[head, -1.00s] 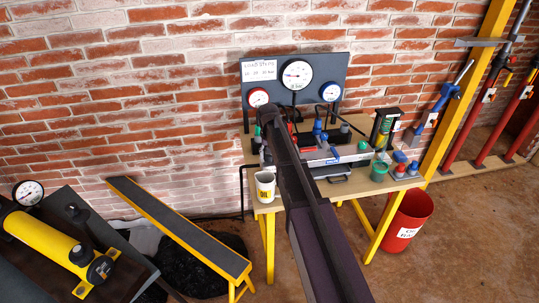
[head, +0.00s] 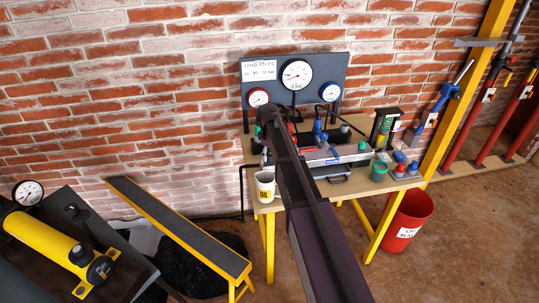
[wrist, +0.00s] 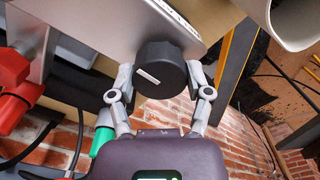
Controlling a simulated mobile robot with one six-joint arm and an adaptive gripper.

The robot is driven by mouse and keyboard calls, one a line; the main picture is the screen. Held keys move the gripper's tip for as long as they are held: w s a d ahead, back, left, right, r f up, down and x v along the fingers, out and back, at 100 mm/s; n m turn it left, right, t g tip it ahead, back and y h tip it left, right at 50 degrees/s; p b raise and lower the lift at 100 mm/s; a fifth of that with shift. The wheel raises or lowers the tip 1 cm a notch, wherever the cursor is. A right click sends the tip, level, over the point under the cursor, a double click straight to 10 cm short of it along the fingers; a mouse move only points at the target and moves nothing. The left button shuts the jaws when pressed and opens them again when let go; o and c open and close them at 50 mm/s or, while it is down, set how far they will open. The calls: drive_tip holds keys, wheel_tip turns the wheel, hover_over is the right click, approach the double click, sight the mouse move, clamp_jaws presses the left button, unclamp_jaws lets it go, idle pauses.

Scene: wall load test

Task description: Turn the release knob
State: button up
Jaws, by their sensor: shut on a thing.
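The black round knob (wrist: 160,71) with a white index mark sits on the face of a grey metal panel (wrist: 95,20) in the wrist view. My gripper (wrist: 160,82) has a finger on each side of the knob and is shut on it. The white mark lies slightly tilted. In the head view my dark arm reaches to the bench (head: 355,188) and hides the knob and my fingers.
A white mug (head: 264,187) stands by the bench's left front corner, and its rim shows close by in the wrist view (wrist: 292,20). Red fittings (wrist: 15,85) and a green-capped part (wrist: 101,140) are near my fingers. A gauge board (head: 290,85) stands behind the bench.

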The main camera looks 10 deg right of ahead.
drive_tip(key=shift+s+n, duration=0.15)
drive_tip(key=shift+n, duration=0.25)
drive_tip(key=o, duration=1.1)
drive_tip(key=shift+o, duration=0.2)
drive_tip(key=shift+m, duration=0.5)
